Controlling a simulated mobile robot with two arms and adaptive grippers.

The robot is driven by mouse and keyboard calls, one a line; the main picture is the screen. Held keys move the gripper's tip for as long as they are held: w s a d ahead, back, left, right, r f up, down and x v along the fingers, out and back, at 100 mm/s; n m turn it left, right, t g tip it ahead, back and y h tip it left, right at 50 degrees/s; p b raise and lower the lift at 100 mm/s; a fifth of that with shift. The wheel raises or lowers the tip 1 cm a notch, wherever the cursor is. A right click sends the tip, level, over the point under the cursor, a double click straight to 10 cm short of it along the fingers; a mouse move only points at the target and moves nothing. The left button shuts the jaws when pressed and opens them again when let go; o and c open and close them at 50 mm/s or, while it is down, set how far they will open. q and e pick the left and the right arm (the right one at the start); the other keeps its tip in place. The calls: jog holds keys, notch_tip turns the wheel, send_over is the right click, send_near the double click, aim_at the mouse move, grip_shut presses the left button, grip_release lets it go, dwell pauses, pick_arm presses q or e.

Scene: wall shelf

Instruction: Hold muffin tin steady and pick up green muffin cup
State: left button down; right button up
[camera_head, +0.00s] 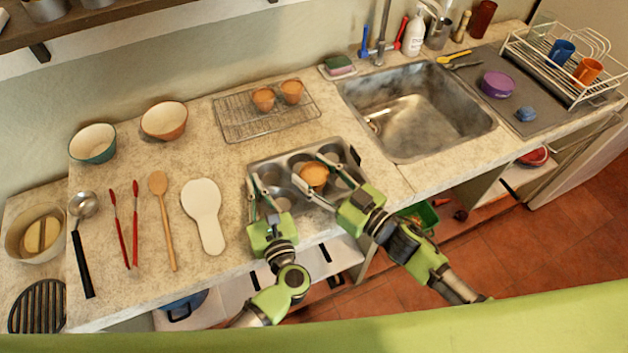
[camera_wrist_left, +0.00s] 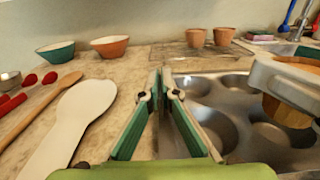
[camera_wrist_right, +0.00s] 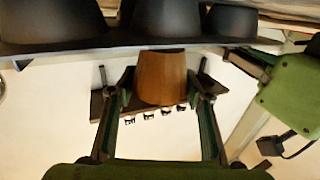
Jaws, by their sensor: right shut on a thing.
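The grey metal muffin tin (camera_head: 258,163) lies on the counter near its front edge. My left gripper (camera_head: 260,180) is at the tin's left side. In the left wrist view its fingers (camera_wrist_left: 164,75) are nearly together, with the tin's rim (camera_wrist_left: 172,140) running between them. My right gripper (camera_head: 322,170) is shut on an orange-brown muffin cup (camera_head: 314,175) over the tin. This cup also shows between the fingers in the right wrist view (camera_wrist_right: 161,78) and at the right of the left wrist view (camera_wrist_left: 287,112). I see no green muffin cup.
Two orange-brown cups (camera_head: 292,89) stand on a wire cooling rack (camera_head: 235,120) behind the tin. The sink (camera_head: 420,115) is to the right. A white spoon rest (camera_head: 204,215), a wooden spoon (camera_head: 160,215) and two bowls (camera_head: 163,120) are to the left.

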aim_at(314, 173)
notch_tip(314, 173, up, 6)
jog(key=shift+f, duration=0.1)
pick_arm(q)
jog(key=c, duration=2.2)
grip_release()
jog(key=shift+s, duration=0.15)
jog(key=v, duration=1.1)
jog(key=shift+s+d, duration=0.15)
jog(key=shift+s, duration=0.2)
